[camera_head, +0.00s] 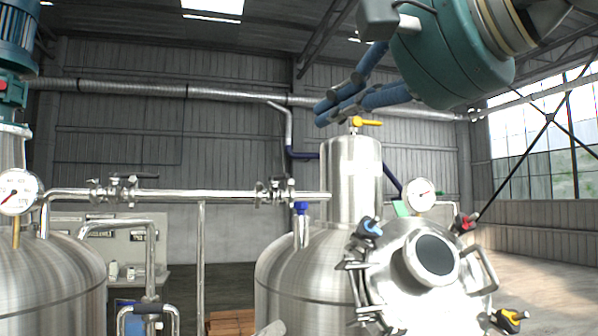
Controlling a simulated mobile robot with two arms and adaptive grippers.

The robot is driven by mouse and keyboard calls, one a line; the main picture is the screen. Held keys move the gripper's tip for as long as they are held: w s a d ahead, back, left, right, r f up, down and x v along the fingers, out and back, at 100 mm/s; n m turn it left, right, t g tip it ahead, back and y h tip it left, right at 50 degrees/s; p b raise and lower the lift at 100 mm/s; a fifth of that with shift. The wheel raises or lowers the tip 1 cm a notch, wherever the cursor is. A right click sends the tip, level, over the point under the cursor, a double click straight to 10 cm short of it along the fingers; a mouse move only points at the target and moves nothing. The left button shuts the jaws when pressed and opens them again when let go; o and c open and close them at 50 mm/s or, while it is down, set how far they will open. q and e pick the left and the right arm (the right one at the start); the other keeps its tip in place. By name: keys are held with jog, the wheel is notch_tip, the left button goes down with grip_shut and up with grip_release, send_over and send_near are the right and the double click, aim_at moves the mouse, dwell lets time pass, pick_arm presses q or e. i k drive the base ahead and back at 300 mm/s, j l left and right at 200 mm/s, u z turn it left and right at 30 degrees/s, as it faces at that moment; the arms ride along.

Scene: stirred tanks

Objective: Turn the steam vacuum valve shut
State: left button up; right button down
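A small valve with a yellow lever handle (367,122) sits on top of the upright steel column (352,180) of the middle tank. Its lever points right, roughly level. The picture has no label to confirm that this is the steam vacuum valve. My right gripper (324,112) comes in from the upper right behind a large teal wrist (452,55). Its blue fingers reach left, just above and beside the yellow lever. Their tips appear close together, left of the lever. I cannot tell whether they touch it or how far they are open. My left gripper is not in view.
A steel tank (62,280) with a gauge (17,192) stands left. A pipe (225,194) with black-handled valves runs to the middle tank. At right are a round hatch (436,256), another gauge (420,194), and red (467,223), blue (370,227) and yellow (512,317) handles.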

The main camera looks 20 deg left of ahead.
aim_at(285, 177)
jog(key=i+j, duration=0.2)
jog(key=i, duration=0.35)
jog(key=i+j, duration=0.2)
jog(key=i, duration=0.35)
